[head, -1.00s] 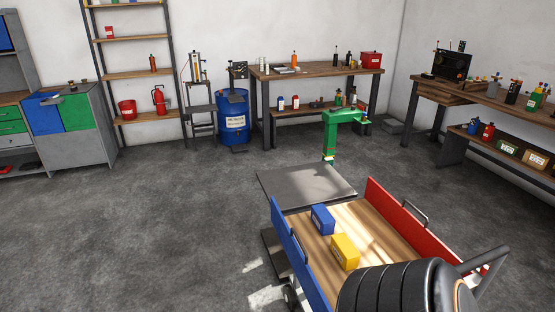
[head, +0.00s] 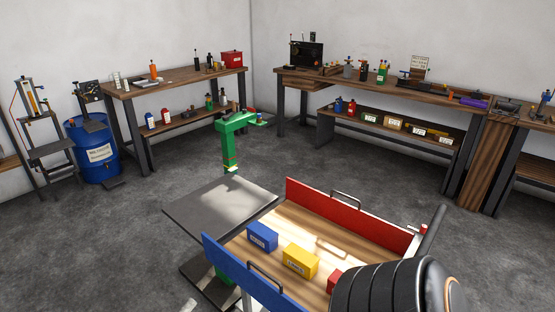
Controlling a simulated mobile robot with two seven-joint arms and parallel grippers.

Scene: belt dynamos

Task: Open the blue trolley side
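The trolley has a wooden bed (head: 295,225) and stands at the lower middle of the head view. Its blue side (head: 228,262) is the near left wall, standing up along the bed, with a dark handle (head: 264,276) on it. The red side (head: 345,217) stands up along the opposite edge and has a similar handle. A blue box (head: 262,236), a yellow box (head: 300,260) and a partly hidden red box (head: 335,281) lie on the bed. Neither of my grippers is in view.
A grey plate (head: 220,203) lies beyond the blue side, near a green stand (head: 229,145). A black ribbed rounded object (head: 385,287) covers the trolley's near right part. Workbenches (head: 400,92) and a blue barrel (head: 92,150) line the walls. Floor at left is clear.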

